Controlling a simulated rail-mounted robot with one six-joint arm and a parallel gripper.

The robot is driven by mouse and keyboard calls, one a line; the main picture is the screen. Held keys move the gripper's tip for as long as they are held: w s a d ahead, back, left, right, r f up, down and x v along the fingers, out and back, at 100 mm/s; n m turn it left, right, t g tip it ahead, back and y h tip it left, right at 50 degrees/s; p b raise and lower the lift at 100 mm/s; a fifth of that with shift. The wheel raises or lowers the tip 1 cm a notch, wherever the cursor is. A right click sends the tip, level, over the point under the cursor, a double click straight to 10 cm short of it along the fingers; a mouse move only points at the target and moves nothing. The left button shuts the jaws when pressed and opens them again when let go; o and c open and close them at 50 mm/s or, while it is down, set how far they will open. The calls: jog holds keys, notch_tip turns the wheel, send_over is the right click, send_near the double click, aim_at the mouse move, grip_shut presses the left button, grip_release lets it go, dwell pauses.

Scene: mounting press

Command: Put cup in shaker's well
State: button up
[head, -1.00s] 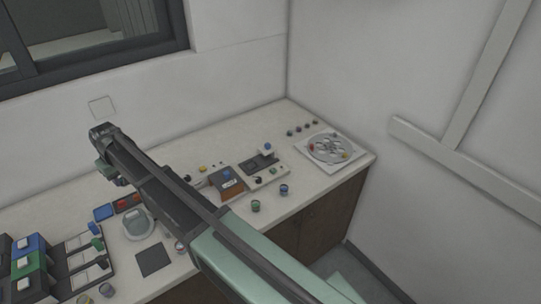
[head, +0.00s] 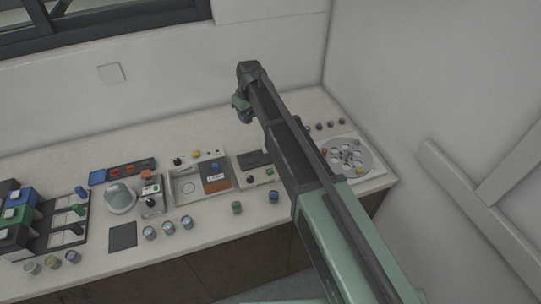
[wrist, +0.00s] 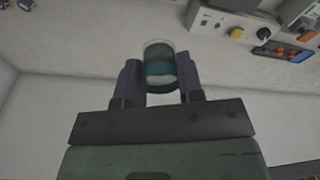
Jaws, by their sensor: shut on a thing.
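My gripper (wrist: 160,78) is shut on a cup (wrist: 159,58) with a teal band and a pale upper part, held between the two dark fingers. In the head view my gripper (head: 242,106) is above the back of the counter, and the cup is hard to make out there. The shaker is not labelled legibly. A flat white device with a dark plate (head: 255,159) stands below and right of the gripper, partly behind my arm. I cannot tell which has the shaker's well.
A round disc with holes (head: 346,154) sits at the right end of the counter (head: 60,160). Several small cups (head: 168,227) stand along the front. The back strip is mostly clear.

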aim_at(249, 159)
jog(key=shift+a, duration=0.15)
jog(key=f+b, duration=2)
jog(key=shift+a+f+b, duration=0.2)
jog(key=shift+f+b, duration=0.1)
jog(key=shift+s+r+p, duration=0.1)
jog(key=shift+r+p, duration=0.2)
jog(key=shift+f, duration=0.25)
jog(key=o, duration=0.9)
jog(key=shift+r, duration=0.1)
jog(key=r+p, duration=0.4)
jog(key=s+r+p, duration=0.1)
jog(key=r+p, duration=0.3)
jog(key=d+r+p, duration=0.1)
jog(key=r+p, duration=0.3)
jog(key=shift+s+d+r, duration=0.1)
jog(key=shift+s, duration=0.1)
